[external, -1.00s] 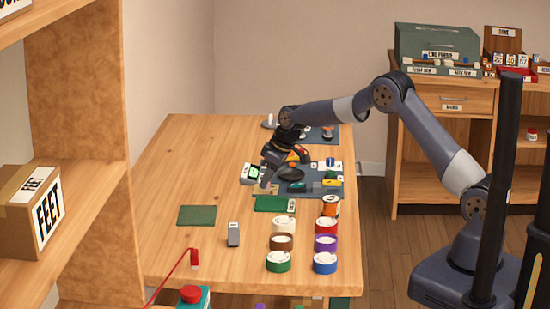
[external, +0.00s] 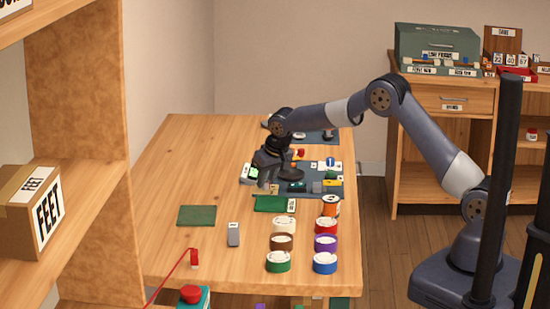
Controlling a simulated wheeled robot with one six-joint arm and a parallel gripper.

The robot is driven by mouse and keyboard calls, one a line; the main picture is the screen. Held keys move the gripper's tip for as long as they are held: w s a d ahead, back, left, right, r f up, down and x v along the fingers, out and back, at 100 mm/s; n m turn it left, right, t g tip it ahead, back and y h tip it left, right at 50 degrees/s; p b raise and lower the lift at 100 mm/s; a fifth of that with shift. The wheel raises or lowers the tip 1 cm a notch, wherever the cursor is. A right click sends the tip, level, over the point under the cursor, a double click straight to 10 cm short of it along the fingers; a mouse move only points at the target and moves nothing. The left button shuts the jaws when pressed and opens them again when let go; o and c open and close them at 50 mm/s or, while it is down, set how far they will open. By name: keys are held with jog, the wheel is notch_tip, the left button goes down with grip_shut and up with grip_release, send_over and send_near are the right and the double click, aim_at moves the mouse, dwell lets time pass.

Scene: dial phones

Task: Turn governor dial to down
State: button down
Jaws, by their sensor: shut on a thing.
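My gripper (external: 268,181) points down over the left part of the dark grey mat (external: 308,187) on the wooden table. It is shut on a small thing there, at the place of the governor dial. The jaws and wrist cover most of that dial, so its pointer and present setting cannot be read. A white-edged device with a green face (external: 249,173) stands just left of the gripper. A round black part shows to the right of the jaws.
Small coloured parts sit on the mat right of the gripper, including a yellow piece (external: 332,183). An orange spool (external: 331,206) and several coloured round tins stand nearer. A green pad (external: 197,215) and grey block (external: 233,234) lie left. The table's left middle is clear.

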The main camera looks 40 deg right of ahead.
jog(key=shift+m+h, duration=0.4)
jog(key=shift+m, duration=0.4)
jog(key=c, duration=1.2)
grip_release()
jog(key=shift+r, duration=0.1)
jog(key=v, duration=1)
jog(key=shift+r+b, duration=0.3)
jog(key=shift+b, duration=0.05)
jog(key=shift+a, duration=0.1)
